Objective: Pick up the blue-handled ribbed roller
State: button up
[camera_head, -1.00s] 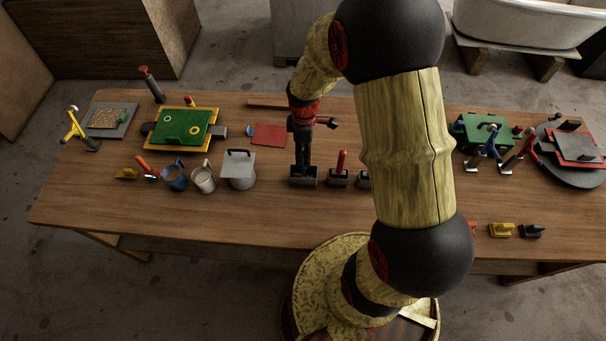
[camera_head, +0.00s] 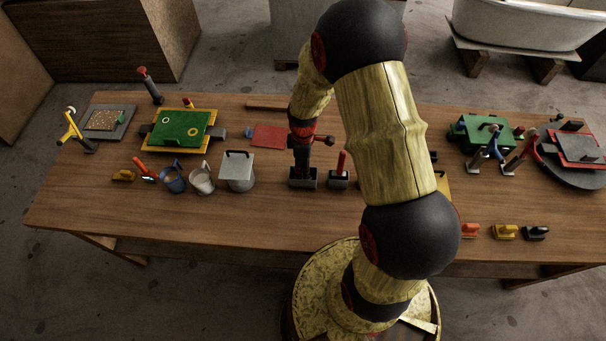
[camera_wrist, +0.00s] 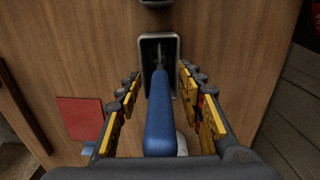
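The blue-handled roller stands in a dark holder (camera_wrist: 146,56) on the table. In the wrist view its long blue handle (camera_wrist: 160,118) points towards the camera. Its lower end sits inside the holder, so I cannot see the ribbed part. My gripper (camera_wrist: 159,82) is open, with one finger on each side of the handle and a visible gap on both sides. In the head view my gripper (camera_head: 302,160) is directly above the dark holder (camera_head: 303,182) and hides the handle.
A red-handled tool (camera_head: 342,162) stands in a similar holder close on the right. A grey lidded container (camera_head: 238,172) stands to the left, with a white mug (camera_head: 202,181) and a blue mug (camera_head: 173,181). A red sheet (camera_head: 270,135) lies behind. The front table strip is clear.

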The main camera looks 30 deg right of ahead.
jog(key=shift+c, duration=0.2)
grip_shut()
dwell(0.3)
